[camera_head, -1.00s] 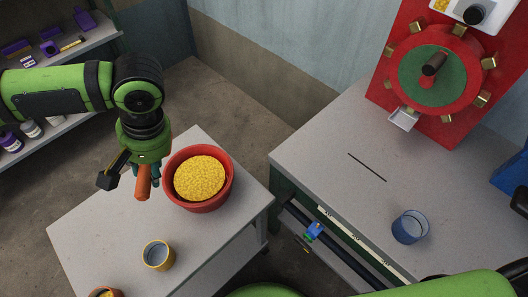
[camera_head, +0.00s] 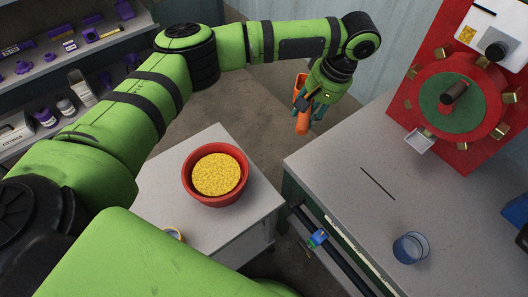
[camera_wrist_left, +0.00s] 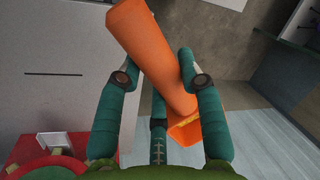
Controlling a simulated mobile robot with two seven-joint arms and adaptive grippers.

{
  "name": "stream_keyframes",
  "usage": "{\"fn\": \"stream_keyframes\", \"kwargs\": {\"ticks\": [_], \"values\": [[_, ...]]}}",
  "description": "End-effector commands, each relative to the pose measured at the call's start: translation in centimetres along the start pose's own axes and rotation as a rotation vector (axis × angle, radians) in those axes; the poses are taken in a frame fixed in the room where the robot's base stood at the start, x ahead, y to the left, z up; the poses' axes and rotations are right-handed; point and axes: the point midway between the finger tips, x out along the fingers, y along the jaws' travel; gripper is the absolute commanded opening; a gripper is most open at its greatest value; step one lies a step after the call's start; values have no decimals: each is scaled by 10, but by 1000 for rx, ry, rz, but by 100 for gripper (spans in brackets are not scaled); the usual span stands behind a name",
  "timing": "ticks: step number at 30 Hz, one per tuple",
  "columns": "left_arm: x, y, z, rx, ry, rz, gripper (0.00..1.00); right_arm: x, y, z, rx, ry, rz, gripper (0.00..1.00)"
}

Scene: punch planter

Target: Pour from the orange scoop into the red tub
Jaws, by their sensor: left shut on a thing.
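The red tub (camera_head: 187,187) stands on a small grey table in the head view, filled with yellow grains (camera_head: 217,174). My left gripper (camera_head: 314,106) is shut on the orange scoop (camera_head: 303,122), up and to the right of the tub and apart from it. In the left wrist view, the teal fingers (camera_wrist_left: 163,92) are closed around the scoop's orange handle (camera_wrist_left: 150,45). The scoop's bowl (camera_wrist_left: 185,132) lies partly behind the fingers, with a little yellow showing at it. How much it holds is hidden. My right gripper is not in view.
A grey workbench (camera_head: 330,165) at right carries a clear blue cup (camera_head: 411,248) and a red machine (camera_head: 475,60) with a green wheel. Purple items fill shelves (camera_head: 60,65) at upper left.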

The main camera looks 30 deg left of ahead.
Motion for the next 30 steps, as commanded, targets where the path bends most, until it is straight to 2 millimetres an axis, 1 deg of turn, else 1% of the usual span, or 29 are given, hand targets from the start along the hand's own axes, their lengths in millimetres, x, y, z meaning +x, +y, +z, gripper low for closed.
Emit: {"fn": "stream_keyframes", "kwargs": {"ticks": [1, 4, 7, 12, 15, 17, 22, 26, 30], "values": [[-4, 4, -7, -34, -14, 1, 0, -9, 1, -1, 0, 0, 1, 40], [-3, 9, -23, -105, -34, 0, 0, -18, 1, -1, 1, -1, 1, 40], [3, 11, -36, -182, -55, -1, 0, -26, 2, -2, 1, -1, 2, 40], [23, 8, -51, -305, -88, -3, 0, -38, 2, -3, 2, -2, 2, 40], [37, 4, -54, -371, -106, -5, 0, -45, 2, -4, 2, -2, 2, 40], [47, 1, -55, -410, -116, -5, 0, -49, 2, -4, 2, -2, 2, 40], [85, -10, -49, -535, -152, -7, 0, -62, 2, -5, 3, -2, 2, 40], [115, -20, -37, -616, -172, -7, 0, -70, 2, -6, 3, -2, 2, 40], [144, -30, -21, -687, -187, -7, 0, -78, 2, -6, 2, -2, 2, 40]]}}
